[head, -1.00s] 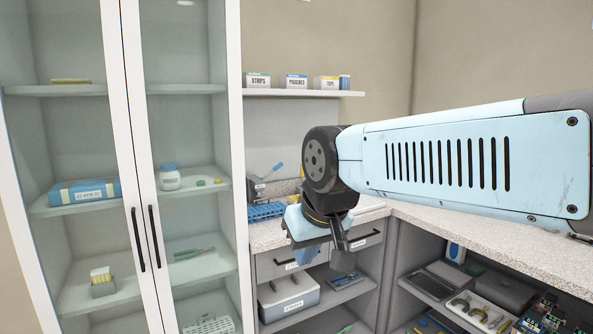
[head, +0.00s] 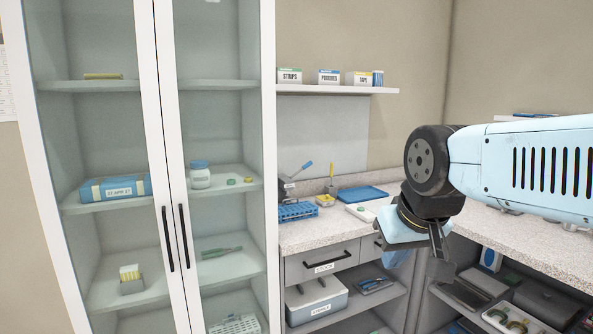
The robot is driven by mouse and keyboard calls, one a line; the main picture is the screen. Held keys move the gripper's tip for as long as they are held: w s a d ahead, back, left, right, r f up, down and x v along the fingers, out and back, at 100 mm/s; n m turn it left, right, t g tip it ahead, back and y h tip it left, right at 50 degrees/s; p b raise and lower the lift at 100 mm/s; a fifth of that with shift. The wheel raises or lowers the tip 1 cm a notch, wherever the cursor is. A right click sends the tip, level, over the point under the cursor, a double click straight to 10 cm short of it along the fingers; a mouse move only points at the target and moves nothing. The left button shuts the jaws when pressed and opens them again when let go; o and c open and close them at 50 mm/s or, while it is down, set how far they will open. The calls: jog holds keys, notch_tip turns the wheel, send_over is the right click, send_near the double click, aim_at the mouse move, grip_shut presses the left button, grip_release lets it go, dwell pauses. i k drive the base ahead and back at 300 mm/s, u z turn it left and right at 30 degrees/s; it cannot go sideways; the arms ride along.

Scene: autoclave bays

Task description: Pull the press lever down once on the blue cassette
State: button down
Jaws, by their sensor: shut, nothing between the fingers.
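A press (head: 287,187) stands at the back left of the counter, partly hidden by the cabinet's edge. Its lever (head: 302,168) slants up to the right and ends in a blue handle. A blue slotted cassette (head: 297,212) sits on the counter just in front of the press; I cannot tell whether it lies under it. My gripper (head: 441,268) hangs down in front of the counter, well to the right of the press and nearer to me. It is shut and empty, and touches neither lever nor cassette.
A tall glass-door cabinet (head: 170,130) stands close at the left of the press. A blue tray (head: 362,193), a yellow item (head: 326,200) and a pale item (head: 360,212) lie on the counter. A shelf (head: 340,90) with boxes hangs above. Open shelves are below.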

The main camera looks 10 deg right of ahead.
aim_at(309, 164)
jog(key=z, duration=0.05)
jog(key=i, duration=1)
jog(key=u, duration=0.1)
